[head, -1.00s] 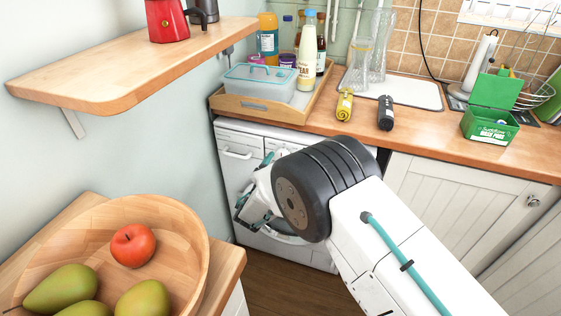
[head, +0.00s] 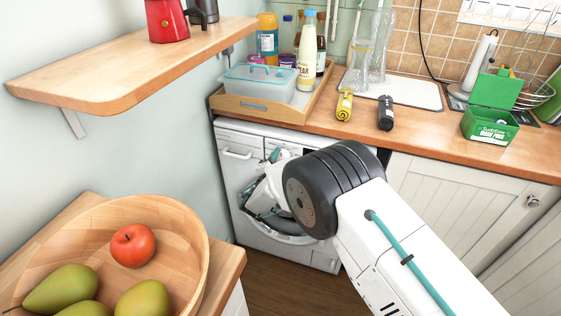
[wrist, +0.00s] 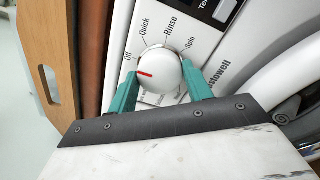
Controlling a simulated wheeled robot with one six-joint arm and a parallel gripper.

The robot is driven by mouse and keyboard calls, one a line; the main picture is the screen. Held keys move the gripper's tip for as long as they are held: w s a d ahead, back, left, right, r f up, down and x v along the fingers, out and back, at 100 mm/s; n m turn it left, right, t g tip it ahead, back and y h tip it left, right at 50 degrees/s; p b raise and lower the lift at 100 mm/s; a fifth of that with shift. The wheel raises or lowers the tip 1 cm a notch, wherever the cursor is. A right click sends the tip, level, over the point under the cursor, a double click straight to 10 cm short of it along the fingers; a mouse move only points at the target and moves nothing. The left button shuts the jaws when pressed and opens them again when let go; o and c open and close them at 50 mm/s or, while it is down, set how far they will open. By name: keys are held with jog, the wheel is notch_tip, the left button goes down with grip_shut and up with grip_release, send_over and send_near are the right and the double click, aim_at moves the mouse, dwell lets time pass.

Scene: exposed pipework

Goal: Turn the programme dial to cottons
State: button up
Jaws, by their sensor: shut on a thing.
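The white programme dial (wrist: 165,78) with a red pointer mark sits on the washing machine's front panel in the wrist view. Its red mark points left, just below the printed word Off. Quick, Rinse and Spin are printed around its upper side; I cannot read a cottons label. My gripper (wrist: 160,71) is shut on the dial, one teal finger on each side. The lower part of the dial's surround is hidden by the gripper. In the head view my arm covers the dial and much of the washing machine (head: 232,172).
The worktop (head: 430,135) runs above the machine, with a wooden tray (head: 245,108) of bottles on it. A wooden shelf (head: 130,75) juts out at left, above a fruit bowl (head: 190,265). Floor shows between the bowl's stand and the machine.

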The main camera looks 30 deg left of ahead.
jog(key=shift+n, duration=3.8)
jog(key=o, duration=1)
jog(key=s, duration=0.2)
jog(key=s+d, duration=0.1)
jog(key=s, duration=0.4)
jog(key=shift+s+d, duration=0.2)
jog(key=shift+s, duration=0.15)
